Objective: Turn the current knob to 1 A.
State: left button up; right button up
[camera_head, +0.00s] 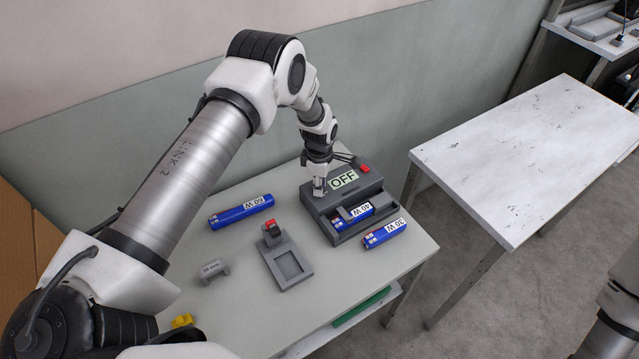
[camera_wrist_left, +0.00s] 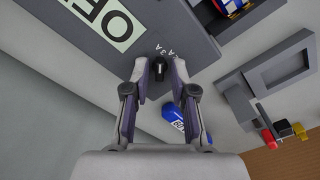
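The grey charger-like unit (camera_head: 312,205) stands at the back right of the near table; its display (camera_head: 343,180) reads OFF, and the display also shows in the left wrist view (camera_wrist_left: 105,22). The small black current knob (camera_wrist_left: 159,69) sits on the unit's face, with partly visible markings including "3A" beside it. My left gripper (camera_head: 319,190) is over the left end of the unit and hides the knob in the head view. In the left wrist view the gripper (camera_wrist_left: 160,72) is open, one finger on each side of the knob, with small gaps. The knob's exact setting is unclear. My right gripper is out of view.
A blue "40 W" battery (camera_head: 352,217) lies in the unit's bay. Blue "30 W" (camera_head: 384,234) and "60 W" (camera_head: 241,211) batteries lie on the table. A grey cradle (camera_head: 287,264) and a small grey part (camera_head: 212,270) lie in front. A red switch (camera_head: 365,169) is at the unit's back.

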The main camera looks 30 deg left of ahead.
pick_arm(q)
grip_shut()
jog(key=shift+s+f, duration=0.1)
jog(key=shift+f+m+b, duration=0.15)
jog(key=shift+m+b, duration=0.95)
jog(key=shift+m, duration=0.1)
jog(key=m+b, duration=0.3)
jog(key=m, duration=0.2)
jog(key=shift+s, duration=0.1)
jog(key=m+b, duration=0.2)
jog(key=m, duration=0.3)
jog(key=shift+m, duration=0.4)
jog(key=m+b, duration=0.1)
jog(key=m, duration=0.3)
jog(key=shift+m, duration=0.4)
